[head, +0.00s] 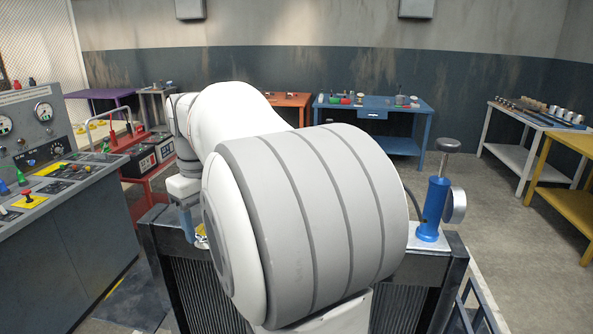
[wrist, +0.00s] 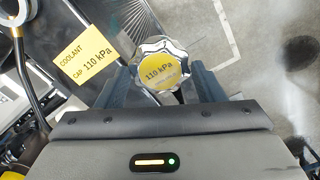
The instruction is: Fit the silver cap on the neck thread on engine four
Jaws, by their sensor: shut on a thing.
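The silver cap (wrist: 160,70) has a scalloped rim and a yellow top marked 110 kPa. It shows in the wrist view between the two fingers of my gripper (wrist: 163,82), which is shut on it. In the head view my gripper (head: 188,222) points down at the left end of the black radiator (head: 190,285), partly behind my arm. The neck thread cannot be made out; whether the cap touches it cannot be told. A yellow tag (wrist: 84,58) reading COOLANT CAP 110 kPa lies left of the cap in the wrist view.
A blue hand pump with a gauge (head: 433,208) stands on the radiator's right end. A control console (head: 60,190) is at the left. A red cart with batteries (head: 150,155) stands behind it. A dark hose (wrist: 22,60) runs left of my gripper. Workbenches line the back wall.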

